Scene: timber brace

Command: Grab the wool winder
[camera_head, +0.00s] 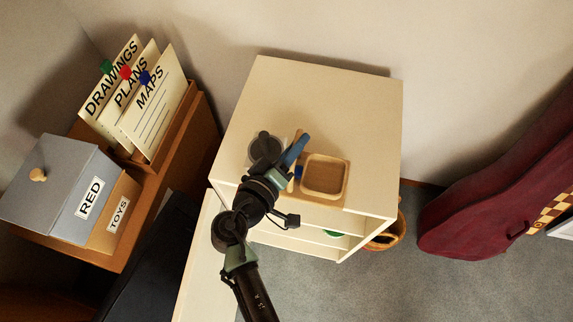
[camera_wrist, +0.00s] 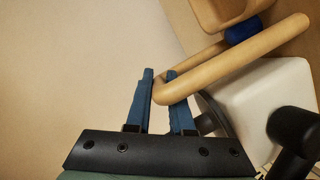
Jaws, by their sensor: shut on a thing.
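A pale wooden piece of two rods joined in a narrow bend (camera_wrist: 220,67), which I take for the wool winder, runs from my gripper toward the upper right of the wrist view. My gripper (camera_wrist: 160,78) is shut on its bent end, between the two blue fingers. In the head view my gripper (camera_head: 301,143) is over the cream cabinet top, left of a wooden tray. The wooden piece (camera_head: 291,183) shows there only as a thin strip, partly hidden by my arm.
The shallow wooden tray (camera_head: 324,176) sits near the front edge of the cream cabinet (camera_head: 322,100). A blue ball (camera_wrist: 243,30) lies by the rods. A grey round thing (camera_head: 256,158) is partly behind my arm. The cabinet top's back is clear. A red case (camera_head: 465,225) stands right.

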